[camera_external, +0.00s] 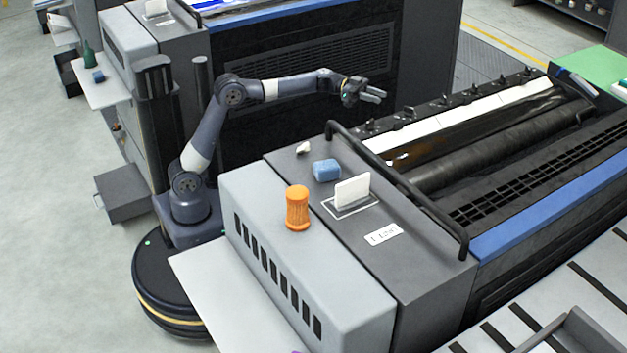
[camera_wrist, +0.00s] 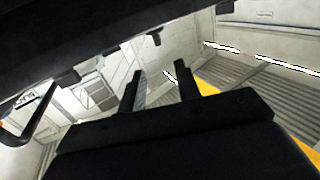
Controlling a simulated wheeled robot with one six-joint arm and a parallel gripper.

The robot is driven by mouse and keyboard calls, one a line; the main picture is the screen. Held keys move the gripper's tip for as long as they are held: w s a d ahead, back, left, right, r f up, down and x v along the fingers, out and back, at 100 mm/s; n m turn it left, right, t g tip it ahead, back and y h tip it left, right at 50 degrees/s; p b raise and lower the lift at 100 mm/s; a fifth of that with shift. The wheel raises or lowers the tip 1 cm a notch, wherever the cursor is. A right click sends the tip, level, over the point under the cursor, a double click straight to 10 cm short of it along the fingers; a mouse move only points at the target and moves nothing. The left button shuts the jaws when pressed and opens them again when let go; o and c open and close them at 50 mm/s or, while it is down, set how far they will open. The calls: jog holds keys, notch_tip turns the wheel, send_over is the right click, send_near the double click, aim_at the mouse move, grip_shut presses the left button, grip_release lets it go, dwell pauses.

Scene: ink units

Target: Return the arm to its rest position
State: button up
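My arm (camera_external: 215,120) rises from its round dark base, bends at the elbow and reaches right, with the forearm close to level. My gripper (camera_external: 378,95) is at its end, in the air near the far left part of the ink unit (camera_external: 325,280). In the wrist view the two dark fingers of my gripper (camera_wrist: 163,84) stand apart with nothing between them. The gripper is open and empty.
On the ink unit's near end stand an orange jar-like thing (camera_external: 297,208), a blue block (camera_external: 326,170), a white card (camera_external: 352,189) and a small pale piece (camera_external: 303,148). A black rail (camera_external: 400,190) runs beside the rollers. Another machine (camera_external: 310,60) stands behind my arm.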

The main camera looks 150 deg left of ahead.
jog(key=p+x, duration=0.2)
jog(key=x, duration=0.9)
jog(key=shift+w+f, duration=0.1)
jog(key=shift+a+m+h+p, duration=0.1)
jog(key=shift+m+h+p, duration=0.25)
jog(key=shift+p, duration=0.9)
jog(key=shift+m+t+h+p, duration=0.3)
jog(key=shift+h+p, duration=0.25)
jog(key=shift+p, duration=0.25)
jog(key=m+h+p, duration=0.1)
jog(key=p, duration=0.3)
jog(key=shift+a+t+h, duration=0.1)
jog(key=shift+t+h, duration=0.2)
jog(key=shift+h, duration=0.1)
jog(key=m+h+p, duration=0.1)
jog(key=p, duration=0.3)
jog(key=m+h+p, duration=0.1)
jog(key=h+p, duration=0.1)
jog(key=p, duration=0.3)
jog(key=shift+a+r, duration=0.2)
jog(key=m+h+p, duration=0.1)
jog(key=h+p, duration=0.1)
jog(key=p, duration=0.4)
jog(key=shift+f+p, duration=0.1)
jog(key=shift+p, duration=0.25)
